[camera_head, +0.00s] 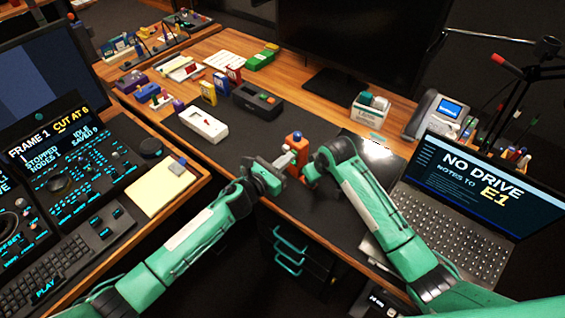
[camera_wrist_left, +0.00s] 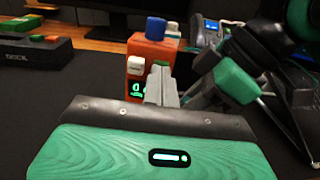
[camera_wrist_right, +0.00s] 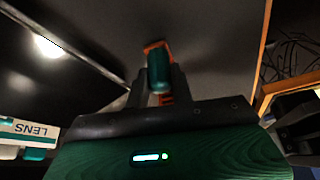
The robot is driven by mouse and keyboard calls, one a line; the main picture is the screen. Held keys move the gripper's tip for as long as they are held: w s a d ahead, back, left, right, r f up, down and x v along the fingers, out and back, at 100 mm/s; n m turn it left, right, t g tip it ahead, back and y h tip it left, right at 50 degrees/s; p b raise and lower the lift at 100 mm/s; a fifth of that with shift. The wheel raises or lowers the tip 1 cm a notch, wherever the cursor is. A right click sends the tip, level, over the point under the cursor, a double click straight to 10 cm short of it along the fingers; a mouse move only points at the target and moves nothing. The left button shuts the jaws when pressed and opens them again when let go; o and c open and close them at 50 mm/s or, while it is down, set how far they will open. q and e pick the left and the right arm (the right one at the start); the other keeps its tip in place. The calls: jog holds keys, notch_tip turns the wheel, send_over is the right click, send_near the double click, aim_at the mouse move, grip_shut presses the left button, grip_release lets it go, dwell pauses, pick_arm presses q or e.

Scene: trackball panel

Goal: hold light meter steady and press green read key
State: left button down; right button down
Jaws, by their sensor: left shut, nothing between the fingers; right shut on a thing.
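The light meter (camera_head: 296,141) is an orange box with a blue top, upright at the front of the dark desk mat. In the left wrist view the meter (camera_wrist_left: 153,48) shows a white key (camera_wrist_left: 136,65), a green key (camera_wrist_left: 160,66) and a lit green display (camera_wrist_left: 137,89), partly hidden. My left gripper (camera_head: 284,160) is shut and empty, its fingertips just in front of the green key; I cannot tell if they touch. My right gripper (camera_head: 307,169) is shut on the meter from the right. Its fingers flank the orange body (camera_wrist_right: 158,46) in the right wrist view.
A white device (camera_head: 204,125) and a black dock (camera_head: 257,100) stand behind to the left. A laptop (camera_head: 460,190) is close on the right, with a phone (camera_head: 435,115) behind it. The mat (camera_head: 240,145) left of the meter is clear.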

pick_arm(q)
jog(key=shift+d, duration=0.2)
jog(key=v, duration=1.4)
